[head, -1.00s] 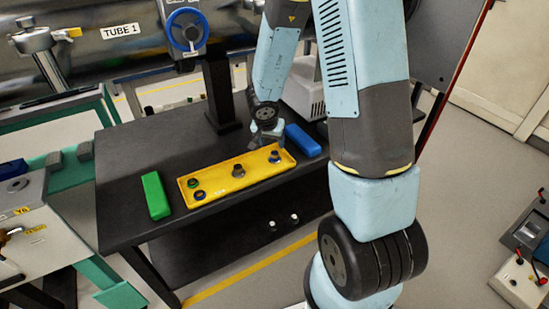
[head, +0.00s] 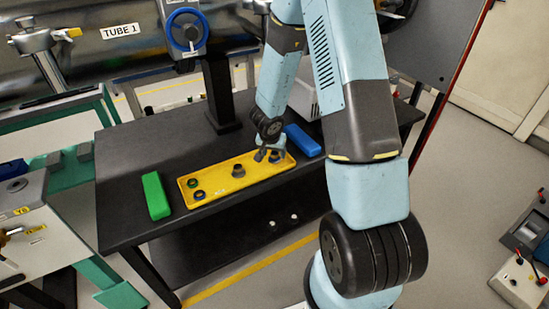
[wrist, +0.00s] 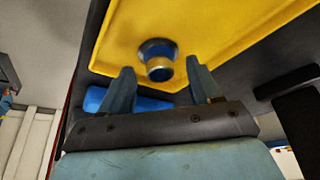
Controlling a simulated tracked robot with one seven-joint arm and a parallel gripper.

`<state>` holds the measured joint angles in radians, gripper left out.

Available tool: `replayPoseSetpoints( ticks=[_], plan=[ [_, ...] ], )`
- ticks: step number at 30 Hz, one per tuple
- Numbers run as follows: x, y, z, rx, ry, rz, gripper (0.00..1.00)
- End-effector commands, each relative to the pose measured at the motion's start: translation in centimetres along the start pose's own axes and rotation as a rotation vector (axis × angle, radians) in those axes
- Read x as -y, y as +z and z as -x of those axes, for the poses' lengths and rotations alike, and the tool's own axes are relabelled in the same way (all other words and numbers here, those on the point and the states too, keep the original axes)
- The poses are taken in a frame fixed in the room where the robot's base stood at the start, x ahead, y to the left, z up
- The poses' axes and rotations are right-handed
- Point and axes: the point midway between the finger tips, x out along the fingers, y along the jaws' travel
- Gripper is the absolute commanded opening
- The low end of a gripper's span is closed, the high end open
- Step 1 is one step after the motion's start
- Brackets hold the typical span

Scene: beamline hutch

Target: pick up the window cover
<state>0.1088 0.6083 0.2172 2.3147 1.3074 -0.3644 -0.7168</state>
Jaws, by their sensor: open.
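A yellow tray (head: 218,184) on the black table holds several small round fittings. One fitting with a blue ring and a short metal cylinder (wrist: 158,60) sits near the tray's end in the wrist view; I take it as the window cover, but cannot be sure. In the head view it is at the tray's right end (head: 276,157), partly hidden by my gripper. My gripper (head: 264,154) is low over that end. In the wrist view my gripper (wrist: 161,82) is open, its fingers apart, with the fitting showing between and beyond the tips, not gripped.
A dark fitting (head: 238,171) stands mid-tray; a green-ringed (head: 193,183) and a blue-ringed one (head: 199,195) are at the left end. A green block (head: 156,196) and a blue block (head: 303,140) flank the tray. A black post (head: 220,95) rises behind it.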

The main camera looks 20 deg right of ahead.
Motion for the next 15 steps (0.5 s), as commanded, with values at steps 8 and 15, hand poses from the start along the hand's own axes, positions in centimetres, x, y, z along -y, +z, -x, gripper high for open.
replayPoseSetpoints(
  ticks=[8,15],
  plan=[
    [0.05,-0.06,-1.31,-0.002,-0.001,0.000,0.63],
    [0.04,-0.04,-1.30,-0.002,-0.001,0.000,0.58]
  ],
)
